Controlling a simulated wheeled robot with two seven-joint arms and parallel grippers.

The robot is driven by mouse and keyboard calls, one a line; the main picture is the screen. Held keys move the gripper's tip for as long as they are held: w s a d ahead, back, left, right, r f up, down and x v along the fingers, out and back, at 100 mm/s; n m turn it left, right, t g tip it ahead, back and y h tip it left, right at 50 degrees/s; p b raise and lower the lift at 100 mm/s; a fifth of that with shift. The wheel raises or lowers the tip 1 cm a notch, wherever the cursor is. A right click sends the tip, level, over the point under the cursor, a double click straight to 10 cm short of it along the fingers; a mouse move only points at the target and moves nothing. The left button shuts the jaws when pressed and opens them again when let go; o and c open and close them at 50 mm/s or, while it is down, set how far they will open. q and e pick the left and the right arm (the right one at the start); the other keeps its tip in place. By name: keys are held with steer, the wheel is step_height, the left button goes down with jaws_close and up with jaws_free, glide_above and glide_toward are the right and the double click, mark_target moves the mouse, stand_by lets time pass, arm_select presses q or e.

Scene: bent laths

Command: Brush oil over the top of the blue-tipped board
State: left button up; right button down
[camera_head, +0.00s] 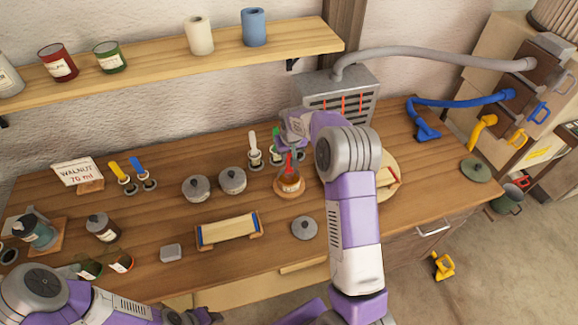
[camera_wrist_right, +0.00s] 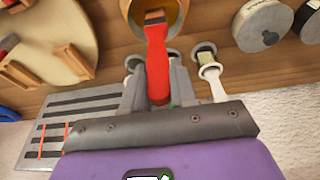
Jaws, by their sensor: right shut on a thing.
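The blue-tipped board (camera_head: 228,230) is a pale lath with blue at both ends, lying across a wooden holder at the middle front of the bench. My right gripper (camera_head: 290,148) is shut on a red brush, which also shows in the right wrist view (camera_wrist_right: 156,50). The brush points down into the mouth of an amber jar (camera_head: 289,182), whose rim shows in the wrist view (camera_wrist_right: 178,18). I cannot tell how deep the bristles are. My left gripper (camera_head: 205,316) is low at the front edge, partly cut off, and its jaws are unclear.
Grey lidded pots (camera_head: 232,180) stand left of the jar. A grey lid (camera_head: 304,228) lies right of the board and a grey block (camera_head: 171,253) left of it. Yellow and blue brushes (camera_head: 130,172) stand near the WALNUT sign (camera_head: 77,172). A vent box (camera_head: 340,95) stands behind.

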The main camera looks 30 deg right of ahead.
steer(key=shift+r+p, duration=2.6)
steer(key=shift+r, duration=1.65)
steer(key=shift+r+p, duration=1.35)
steer(key=shift+r, duration=0.65)
steer(key=shift+f, duration=0.1)
